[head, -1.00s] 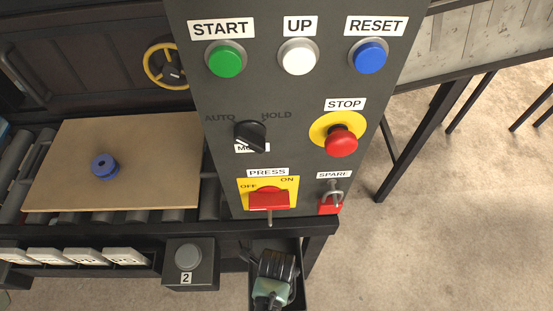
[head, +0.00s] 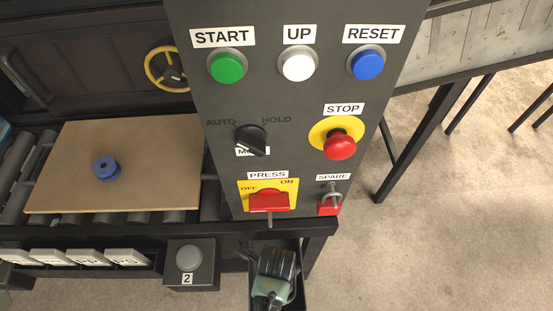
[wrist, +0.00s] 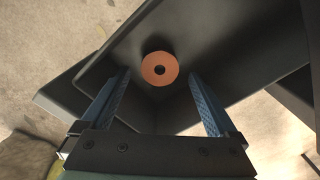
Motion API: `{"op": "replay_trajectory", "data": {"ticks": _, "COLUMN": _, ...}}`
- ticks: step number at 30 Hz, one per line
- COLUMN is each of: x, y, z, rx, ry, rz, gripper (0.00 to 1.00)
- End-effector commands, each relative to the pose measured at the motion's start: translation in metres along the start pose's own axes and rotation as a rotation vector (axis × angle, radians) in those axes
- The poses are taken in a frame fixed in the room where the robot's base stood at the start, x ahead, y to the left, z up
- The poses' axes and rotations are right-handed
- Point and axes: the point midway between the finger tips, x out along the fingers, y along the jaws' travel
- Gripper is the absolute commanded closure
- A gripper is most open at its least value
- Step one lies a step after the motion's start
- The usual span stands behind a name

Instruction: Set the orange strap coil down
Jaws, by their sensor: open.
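The orange strap coil (wrist: 151,76) shows in the wrist view as a flat ring with a dark centre hole. It lies inside a dark bin (wrist: 240,85), close to the bin's wall. My gripper (wrist: 159,76) is open, with one blue-padded finger on each side of the coil in the picture. I see clear gaps between the coil and both fingers. In the head view my gripper (head: 276,262) is at the bottom, over the dark bin (head: 300,291) below the control panel. The coil is hidden there.
The control panel (head: 225,130) with buttons and switches stands just behind my gripper. A grey button box (head: 205,277) is left of the bin. A blue spool (head: 106,168) sits on a tan board (head: 165,150) on rollers. Open floor (head: 450,230) is at right.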

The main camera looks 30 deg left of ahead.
Motion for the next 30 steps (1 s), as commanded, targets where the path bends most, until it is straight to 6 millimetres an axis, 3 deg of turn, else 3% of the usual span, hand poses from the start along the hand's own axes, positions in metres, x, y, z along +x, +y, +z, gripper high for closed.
{"op": "replay_trajectory", "data": {"ticks": 1, "x": -0.015, "y": -0.001, "z": 0.000, "rx": 0.000, "ry": -0.002, "rz": -0.003, "gripper": 0.06}}
{"op": "replay_trajectory", "data": {"ticks": 6, "x": -0.053, "y": -0.001, "z": 0.001, "rx": 0.000, "ry": -0.002, "rz": -0.004, "gripper": 0.06}}
{"op": "replay_trajectory", "data": {"ticks": 12, "x": -0.084, "y": -0.001, "z": 0.000, "rx": 0.000, "ry": 0.000, "rz": -0.001, "gripper": 0.06}}
{"op": "replay_trajectory", "data": {"ticks": 18, "x": -0.095, "y": 0.000, "z": 0.000, "rx": 0.000, "ry": 0.000, "rz": 0.000, "gripper": 0.06}}
{"op": "replay_trajectory", "data": {"ticks": 30, "x": -0.095, "y": 0.000, "z": 0.000, "rx": 0.000, "ry": 0.000, "rz": 0.000, "gripper": 0.06}}
